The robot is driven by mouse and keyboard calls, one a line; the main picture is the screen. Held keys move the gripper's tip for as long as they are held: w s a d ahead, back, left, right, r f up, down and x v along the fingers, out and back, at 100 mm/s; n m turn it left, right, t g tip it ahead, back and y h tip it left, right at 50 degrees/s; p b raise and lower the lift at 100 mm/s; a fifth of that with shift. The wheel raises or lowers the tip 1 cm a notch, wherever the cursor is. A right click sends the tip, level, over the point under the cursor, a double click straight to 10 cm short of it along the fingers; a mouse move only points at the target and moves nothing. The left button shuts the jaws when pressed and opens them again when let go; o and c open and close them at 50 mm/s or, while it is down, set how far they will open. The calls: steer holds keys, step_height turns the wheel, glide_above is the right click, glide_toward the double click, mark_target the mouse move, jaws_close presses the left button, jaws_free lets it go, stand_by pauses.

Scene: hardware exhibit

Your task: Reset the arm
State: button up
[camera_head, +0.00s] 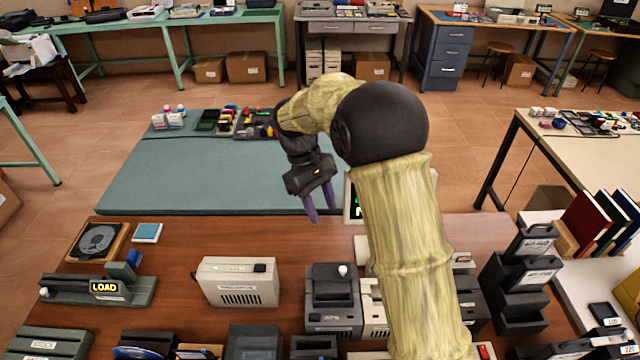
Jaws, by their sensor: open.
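My arm rises from the lower right of the head view and bends over at a dark joint. My gripper (321,204) hangs from its end, pointing down and slightly right. Its two purple fingers are apart, with nothing seen between them. It is above the far edge of the brown table (180,290), near the green mat (200,180). My arm hides part of the table's right side and part of a small display (352,200) behind it.
On the brown table stand a cream box (238,282), a grey-green device with a LOAD sign (104,287), a disc in a wooden tray (97,241), a dark grey machine (332,300) and black stacked holders (520,285). Small coloured items in trays (228,122) line the mat's far edge.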

steer(key=s+d+f+m+t+y, duration=0.1)
steer(key=s+d+m+t+y, duration=0.2)
steer(key=s+d+m, duration=0.6)
steer(key=s+d+t, duration=0.2)
steer(key=s+d, duration=0.3)
steer(key=s, duration=0.1)
steer(key=shift+s+d+f+t, duration=0.2)
steer(key=shift+s+f+t, duration=0.05)
steer(key=shift+f+t, duration=0.1)
steer(key=shift+w, duration=0.1)
steer(key=shift+s, duration=0.2)
steer(key=shift+w, duration=0.15)
stand_by(0.6)
